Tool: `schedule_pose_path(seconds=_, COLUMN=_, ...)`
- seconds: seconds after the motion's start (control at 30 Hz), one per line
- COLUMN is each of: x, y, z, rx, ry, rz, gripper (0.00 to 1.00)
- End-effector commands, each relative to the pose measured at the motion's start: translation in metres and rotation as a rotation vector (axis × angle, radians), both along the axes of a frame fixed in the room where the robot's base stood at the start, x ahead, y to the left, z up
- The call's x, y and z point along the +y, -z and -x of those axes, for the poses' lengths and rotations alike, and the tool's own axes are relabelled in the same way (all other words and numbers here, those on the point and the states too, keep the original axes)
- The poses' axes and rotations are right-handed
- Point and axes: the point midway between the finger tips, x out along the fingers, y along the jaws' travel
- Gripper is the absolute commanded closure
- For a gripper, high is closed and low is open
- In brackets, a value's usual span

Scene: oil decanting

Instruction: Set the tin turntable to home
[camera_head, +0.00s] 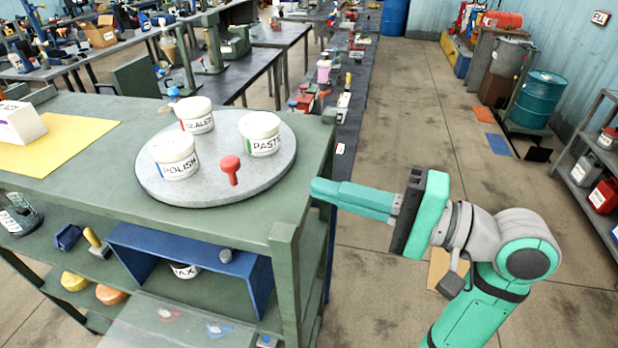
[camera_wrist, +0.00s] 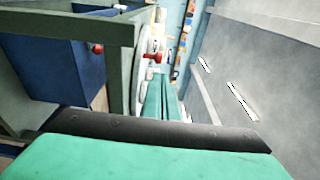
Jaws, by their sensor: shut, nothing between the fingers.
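The round grey tin turntable (camera_head: 212,195) lies on the green bench top in the head view. Three white tins stand on it: POLISH (camera_head: 174,157), SEALER (camera_head: 196,115) and PASTE (camera_head: 260,134). A red knob (camera_head: 230,170) stands up near its front edge. In the wrist view a red knob (camera_wrist: 155,57) shows by the turntable's edge. My gripper (camera_head: 316,190) is shut and empty, its fingers pointing left, just right of the turntable and apart from the knob. Its fingers (camera_wrist: 162,97) also show in the wrist view. I cannot make out a home mark.
A bench corner post (camera_head: 285,235) stands at the front right. A blue open-fronted box (camera_head: 195,248) with a grey knob hangs below the top. A yellow sheet (camera_head: 60,150) and white box (camera_head: 18,124) lie left.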

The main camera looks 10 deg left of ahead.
Motion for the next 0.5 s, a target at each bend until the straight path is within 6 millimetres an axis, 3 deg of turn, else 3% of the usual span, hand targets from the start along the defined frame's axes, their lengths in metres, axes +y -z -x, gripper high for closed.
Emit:
schedule_pose_path(seconds=0.17, x=0.004, y=-0.013, z=-0.003, rx=-0.05, ry=-0.025, rz=0.077, gripper=1.0)
schedule_pose_path(seconds=0.5, x=0.028, y=-0.053, z=-0.018, rx=-0.234, ry=-0.126, rz=0.433, gripper=1.0)
